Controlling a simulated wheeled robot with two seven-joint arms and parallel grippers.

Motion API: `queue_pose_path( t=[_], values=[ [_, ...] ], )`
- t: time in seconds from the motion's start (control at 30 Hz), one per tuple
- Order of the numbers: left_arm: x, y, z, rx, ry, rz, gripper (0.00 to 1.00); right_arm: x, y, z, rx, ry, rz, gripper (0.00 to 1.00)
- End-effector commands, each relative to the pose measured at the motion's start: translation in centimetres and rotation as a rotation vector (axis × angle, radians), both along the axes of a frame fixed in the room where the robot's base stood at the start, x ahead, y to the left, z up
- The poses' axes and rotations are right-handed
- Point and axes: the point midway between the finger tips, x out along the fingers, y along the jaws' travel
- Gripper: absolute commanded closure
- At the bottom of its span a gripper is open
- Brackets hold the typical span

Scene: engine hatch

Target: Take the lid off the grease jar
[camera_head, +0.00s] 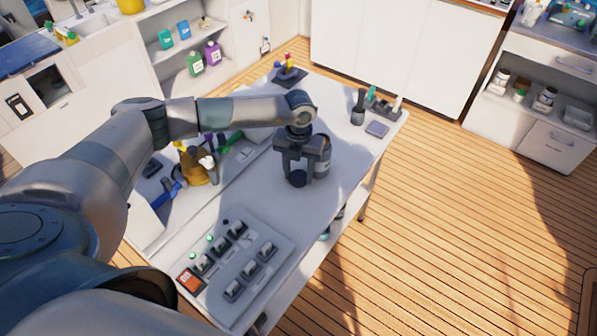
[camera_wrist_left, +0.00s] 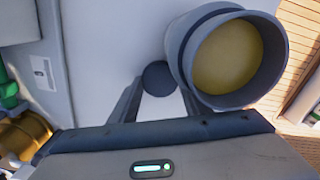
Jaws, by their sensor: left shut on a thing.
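The grease jar (camera_head: 322,157) is a dark, round jar on the white table, just right of my left gripper. In the left wrist view the jar (camera_wrist_left: 228,57) is open at the top, with yellowish grease inside. My left gripper (camera_head: 297,171) points down over the table, shut on the small dark round lid (camera_head: 297,179). In the left wrist view the lid (camera_wrist_left: 157,77) sits between the fingertips, beside the jar and apart from its mouth. Whether the lid touches the table is hard to tell. My right gripper is not in view.
A grey panel with several switches (camera_head: 277,251) lies at the table's near end. A tray with a brown pouch (camera_head: 195,166) and tools is at the left. A dark bottle (camera_head: 358,108) stands at the far right. The table right of the jar is clear.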

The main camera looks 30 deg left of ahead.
Motion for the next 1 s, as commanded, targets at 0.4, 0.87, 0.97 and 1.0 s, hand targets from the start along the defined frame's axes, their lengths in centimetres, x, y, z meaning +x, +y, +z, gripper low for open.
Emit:
queue_pose_path(
  t=[0.4,0.87,0.97,1.0],
  values=[
    [0.0,0.0,-0.2,0.000,0.000,0.000,0.38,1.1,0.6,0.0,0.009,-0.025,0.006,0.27],
    [0.0,0.0,0.2,0.000,0.000,0.000,0.38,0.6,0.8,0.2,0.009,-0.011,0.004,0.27],
    [0.1,0.1,0.8,-0.001,-0.002,0.001,0.38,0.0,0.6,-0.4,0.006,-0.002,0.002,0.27],
    [0.1,0.1,1.3,0.000,-0.003,0.000,0.38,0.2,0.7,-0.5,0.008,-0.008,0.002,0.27]
  ],
)
